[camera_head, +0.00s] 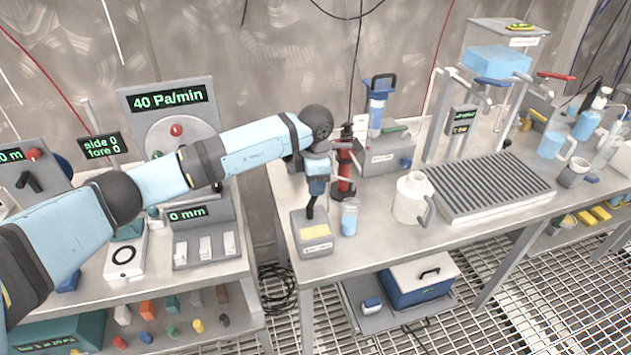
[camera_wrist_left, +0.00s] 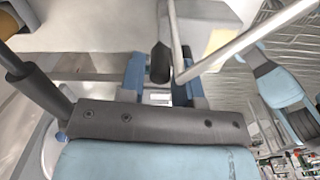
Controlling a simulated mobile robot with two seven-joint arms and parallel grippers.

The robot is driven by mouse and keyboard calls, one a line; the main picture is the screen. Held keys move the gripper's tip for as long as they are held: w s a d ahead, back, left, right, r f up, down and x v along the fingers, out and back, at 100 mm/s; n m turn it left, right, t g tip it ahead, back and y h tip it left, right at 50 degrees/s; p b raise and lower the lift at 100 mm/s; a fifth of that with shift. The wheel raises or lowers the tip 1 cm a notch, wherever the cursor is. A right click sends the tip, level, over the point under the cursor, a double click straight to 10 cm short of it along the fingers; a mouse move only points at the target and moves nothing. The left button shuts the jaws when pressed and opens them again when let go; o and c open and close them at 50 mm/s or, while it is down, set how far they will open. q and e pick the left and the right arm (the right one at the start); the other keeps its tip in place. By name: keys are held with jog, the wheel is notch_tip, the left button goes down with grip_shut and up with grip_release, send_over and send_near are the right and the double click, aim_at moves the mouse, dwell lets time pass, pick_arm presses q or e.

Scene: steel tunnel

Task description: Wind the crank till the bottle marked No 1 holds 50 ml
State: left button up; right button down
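My left gripper (camera_head: 317,184) is over the near left part of the right bench, beside a grey box with a yellow panel (camera_head: 313,232). In the left wrist view a dark crank handle (camera_wrist_left: 160,62) sits between its two blue fingers, which look closed around it. A pale metal rod (camera_wrist_left: 245,40) runs beside the handle. A small clear bottle (camera_head: 349,218) with blue liquid stands upright just right of the box. Its mark and exact level are too small to read. The crank's mechanism is partly hidden by my gripper. My right gripper is in neither view.
A red and black upright device (camera_head: 345,178) stands just behind the bottle. A white jug (camera_head: 410,198) and a ribbed rack (camera_head: 490,190) stand to the right. Some bare bench lies before the jug.

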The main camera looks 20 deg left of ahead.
pick_arm(q)
grip_shut()
jog(key=shift+d+f+m+b, duration=0.15)
jog(key=shift+m+b, duration=0.25)
jog(key=shift+b, duration=0.1)
jog(key=shift+d+m, duration=0.1)
jog(key=shift+m, duration=0.3)
jog(key=shift+o, duration=1.9)
grip_release()
jog(key=shift+r, duration=0.2)
notch_tip(320, 180, up, 14)
jog(key=shift+f, duration=0.15)
